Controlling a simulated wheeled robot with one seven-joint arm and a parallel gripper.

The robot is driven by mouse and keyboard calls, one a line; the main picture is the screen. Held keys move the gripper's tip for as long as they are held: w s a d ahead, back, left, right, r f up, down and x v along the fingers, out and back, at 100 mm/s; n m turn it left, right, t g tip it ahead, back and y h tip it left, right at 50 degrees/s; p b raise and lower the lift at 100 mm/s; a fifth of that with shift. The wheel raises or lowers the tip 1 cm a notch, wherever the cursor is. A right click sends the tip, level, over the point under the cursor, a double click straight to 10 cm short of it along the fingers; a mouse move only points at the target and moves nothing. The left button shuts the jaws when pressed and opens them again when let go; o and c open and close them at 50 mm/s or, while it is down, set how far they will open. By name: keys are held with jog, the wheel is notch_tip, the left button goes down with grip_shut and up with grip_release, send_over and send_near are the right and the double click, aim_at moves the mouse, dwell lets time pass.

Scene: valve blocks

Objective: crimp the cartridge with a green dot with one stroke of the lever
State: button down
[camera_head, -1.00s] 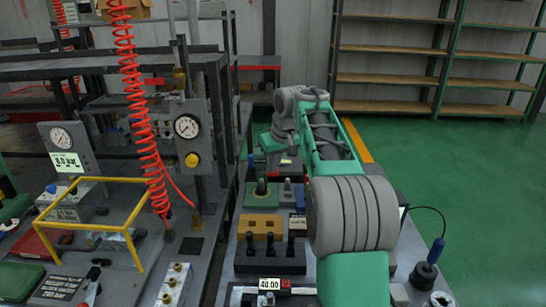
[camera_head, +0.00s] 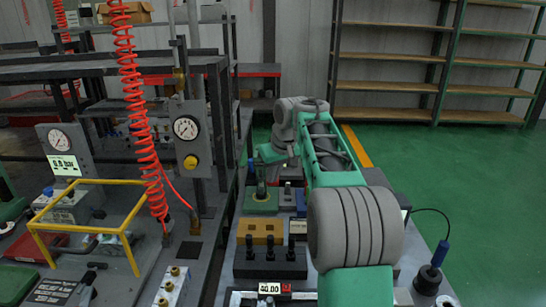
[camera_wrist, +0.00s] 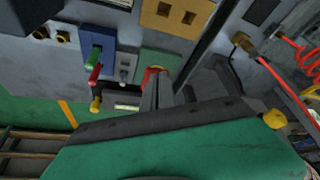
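In the head view my gripper (camera_head: 266,165) is over the far part of the bench, pointing down near a green block (camera_head: 260,200) with a dark upright part. In the wrist view my gripper's two dark fingers (camera_wrist: 156,88) lie close together. A small red-orange piece (camera_wrist: 153,72) shows at their tips, in front of a green block (camera_wrist: 160,58). I cannot tell whether the fingers grip it or only overlap it. I cannot make out a green-dotted cartridge or identify the crimping lever with certainty.
A yellow block with holes (camera_head: 260,230) and a dark block with several black pegs (camera_head: 270,262) stand nearer on the bench. A red coiled hose (camera_head: 140,110) and a yellow frame (camera_head: 88,230) are on the left. Green floor (camera_head: 440,185) is open at right.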

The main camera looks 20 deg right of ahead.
jog(key=shift+f, duration=0.15)
jog(key=shift+s+a+f+b, duration=0.1)
jog(key=shift+s+f+b, duration=0.1)
jog(key=shift+f+b, duration=0.8)
